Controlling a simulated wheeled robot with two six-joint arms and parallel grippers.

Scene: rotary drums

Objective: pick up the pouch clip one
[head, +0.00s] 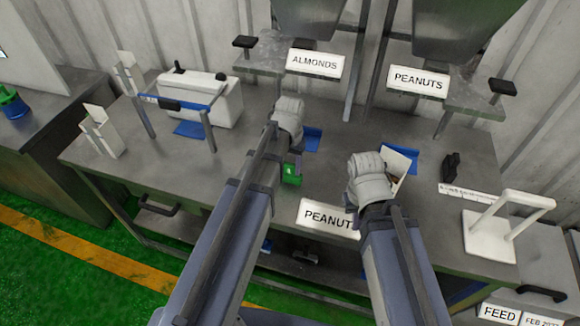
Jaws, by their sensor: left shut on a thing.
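A small green piece (291,174) with a pale mark, which looks like the pouch clip, is at the middle of the grey bench. My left gripper (294,161) is shut on it from above; its fingers are mostly hidden, and I cannot tell whether the piece touches the bench. My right gripper (388,186) is over the bench to the right, beside a pale upright pouch or card (401,163). Its fingers are hidden behind its wrist, so its opening does not show.
The grey bench (244,160) carries a white sealer-like machine (210,98) at left and a white stand (490,235) at right. A dark block (450,167) stands near the white stand. ALMONDS (314,64) and PEANUTS (418,82) signs hang below hoppers behind.

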